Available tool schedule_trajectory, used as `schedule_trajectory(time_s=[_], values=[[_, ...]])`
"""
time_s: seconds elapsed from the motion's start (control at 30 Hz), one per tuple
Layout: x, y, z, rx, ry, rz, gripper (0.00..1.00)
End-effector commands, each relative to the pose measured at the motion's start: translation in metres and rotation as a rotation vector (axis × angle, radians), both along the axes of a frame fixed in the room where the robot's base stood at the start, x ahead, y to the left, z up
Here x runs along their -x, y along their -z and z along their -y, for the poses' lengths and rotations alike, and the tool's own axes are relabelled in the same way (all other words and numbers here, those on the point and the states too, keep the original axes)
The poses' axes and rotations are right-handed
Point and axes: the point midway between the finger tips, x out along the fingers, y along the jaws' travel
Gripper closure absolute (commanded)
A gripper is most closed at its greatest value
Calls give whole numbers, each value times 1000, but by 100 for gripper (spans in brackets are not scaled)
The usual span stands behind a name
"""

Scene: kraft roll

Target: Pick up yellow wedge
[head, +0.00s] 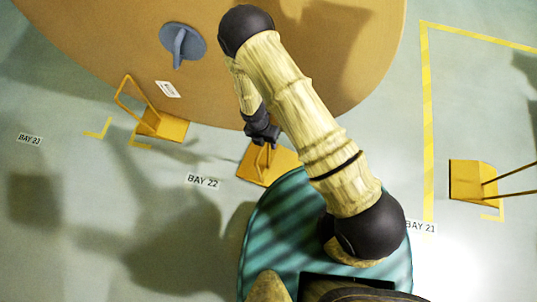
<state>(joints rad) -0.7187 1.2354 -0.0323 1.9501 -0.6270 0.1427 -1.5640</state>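Three yellow wedges with upright handles are in view in the head view. One yellow wedge (284,162) lies on the floor at the edge of the big brown roll, right below my gripper. Another yellow wedge (172,128) with a tall loop handle is at the roll's edge to the left. A third yellow wedge (466,180) stands apart on the right. My gripper (264,143) is dark and points down at the middle wedge's handle, overlapping its top. Whether the fingers are around the handle, and how far apart they are, is too small to tell.
The large brown roll (330,70) fills the top; a blue-grey piece with a fin (182,45) and a white label (168,90) are on it. Floor signs read BAY 23 (29,139), BAY 22 (202,181) and BAY 21 (421,227).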

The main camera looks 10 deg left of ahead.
Motion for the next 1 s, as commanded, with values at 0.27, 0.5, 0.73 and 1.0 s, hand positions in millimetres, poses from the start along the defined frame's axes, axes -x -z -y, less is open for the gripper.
schedule_trajectory(time_s=[0.27, 0.5, 0.73, 1.0], values=[[0, 0, 0, 0, 0, 0, 62], [0, 0, 0, 0, 0, 0, 92], [0, 0, 0, 0, 0, 0, 100], [0, 0, 0, 1, 0, 0, 100]])
